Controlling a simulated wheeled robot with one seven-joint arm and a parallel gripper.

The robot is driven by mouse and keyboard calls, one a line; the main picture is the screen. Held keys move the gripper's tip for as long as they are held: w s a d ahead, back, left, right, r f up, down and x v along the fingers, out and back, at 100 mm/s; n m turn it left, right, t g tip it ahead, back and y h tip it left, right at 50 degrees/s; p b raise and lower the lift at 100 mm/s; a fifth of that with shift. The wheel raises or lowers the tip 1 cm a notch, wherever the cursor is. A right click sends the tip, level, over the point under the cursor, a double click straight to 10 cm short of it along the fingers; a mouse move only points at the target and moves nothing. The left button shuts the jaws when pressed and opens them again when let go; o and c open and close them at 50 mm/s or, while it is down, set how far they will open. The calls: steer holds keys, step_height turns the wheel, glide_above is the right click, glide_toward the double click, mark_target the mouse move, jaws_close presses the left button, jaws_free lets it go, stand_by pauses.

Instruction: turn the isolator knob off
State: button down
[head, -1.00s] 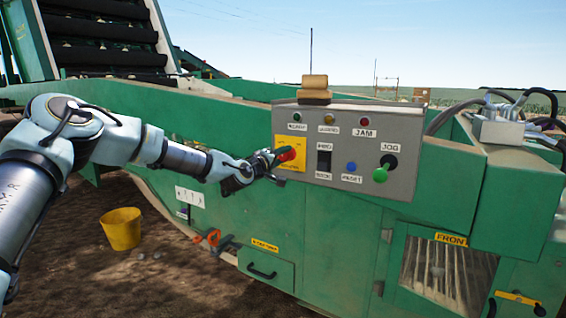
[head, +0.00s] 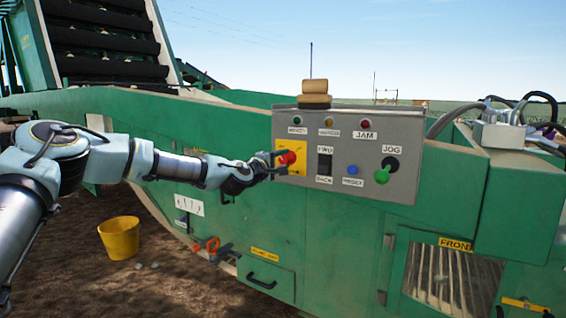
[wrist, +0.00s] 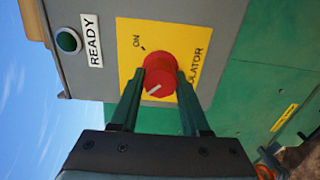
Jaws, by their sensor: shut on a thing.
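The red isolator knob (head: 287,158) sits on a yellow plate (head: 298,148) at the left of the grey control panel. In the wrist view the knob (wrist: 158,82) is between the two green fingers of my gripper (wrist: 162,76), which is shut on its sides. A white pointer line on the knob's face aims to the lower left of that view. The printed ON and its tick lie at the upper left, so the pointer is not in line with them. An OFF label cannot be seen. In the head view my gripper (head: 279,161) reaches the knob from the left.
The grey panel (head: 345,190) also carries lamps, a black FWD switch (head: 324,164), a blue button (head: 352,169) and a green JOG knob (head: 382,176). A yellow bucket (head: 120,238) stands on the ground at left. Orange-handled tools (head: 207,246) are low on the machine.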

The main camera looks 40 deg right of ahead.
steer(key=shift+c, duration=1.9)
jaws_free()
steer(key=v, duration=1)
steer(key=shift+a, duration=0.35)
